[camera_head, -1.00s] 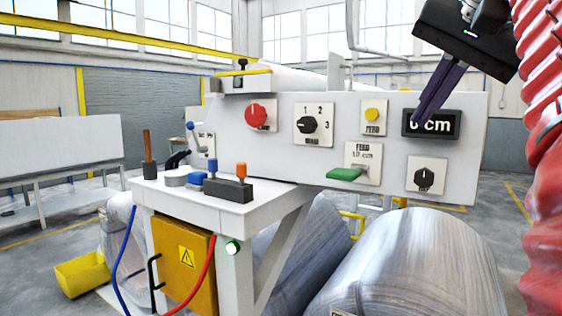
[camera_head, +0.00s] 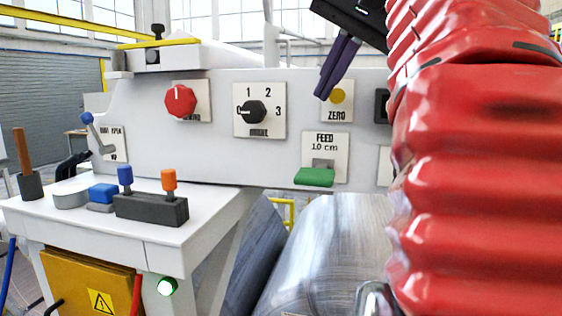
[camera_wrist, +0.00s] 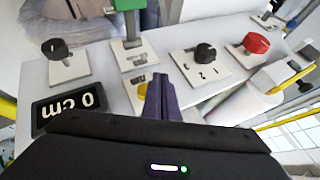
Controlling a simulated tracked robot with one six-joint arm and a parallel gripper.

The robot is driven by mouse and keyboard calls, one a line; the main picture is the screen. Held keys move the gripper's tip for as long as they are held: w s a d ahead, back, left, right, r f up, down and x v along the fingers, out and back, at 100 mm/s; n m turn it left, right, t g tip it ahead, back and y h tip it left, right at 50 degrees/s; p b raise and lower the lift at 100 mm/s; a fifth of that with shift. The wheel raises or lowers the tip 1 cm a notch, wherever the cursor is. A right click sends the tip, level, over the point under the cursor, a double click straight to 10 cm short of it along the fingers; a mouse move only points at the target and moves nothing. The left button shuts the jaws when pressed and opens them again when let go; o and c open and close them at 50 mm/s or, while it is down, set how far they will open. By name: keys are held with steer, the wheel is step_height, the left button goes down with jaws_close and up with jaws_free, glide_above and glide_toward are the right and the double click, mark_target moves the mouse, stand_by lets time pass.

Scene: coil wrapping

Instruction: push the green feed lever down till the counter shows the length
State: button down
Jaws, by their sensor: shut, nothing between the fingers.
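The green feed lever (camera_head: 314,177) sticks out from its plate, marked FEED 10 cm, on the grey panel; it also shows at the top of the wrist view (camera_wrist: 129,5). My gripper (camera_head: 325,97) is shut and empty, its purple fingers pointing down, above the lever and apart from it in the picture. In the wrist view its fingertips (camera_wrist: 160,80) show near the yellow button (camera_wrist: 142,90). The counter (camera_wrist: 69,107) reads 0 cm, upside down in the wrist view. In the head view my red arm hides most of the counter (camera_head: 381,106).
The panel also carries a red knob (camera_head: 180,101), a black selector (camera_head: 253,112) and the yellow ZERO button (camera_head: 337,96). A white table (camera_head: 130,226) with small tools stands at left. A large wrapped coil (camera_head: 330,255) lies below the panel.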

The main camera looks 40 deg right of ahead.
steer(key=shift+f, duration=0.2)
steer(key=shift+s+a+f, duration=0.15)
steer(key=shift+f, duration=2)
steer(key=shift+s+a+f, duration=0.1)
steer(key=shift+f, duration=2)
steer(key=shift+f, duration=0.95)
stand_by(0.4)
steer(key=shift+r, duration=0.2)
stand_by(0.4)
steer(key=shift+r, duration=0.85)
steer(key=shift+r, duration=0.1)
steer(key=shift+w+d+r, duration=0.15)
steer(key=shift+r, duration=2.25)
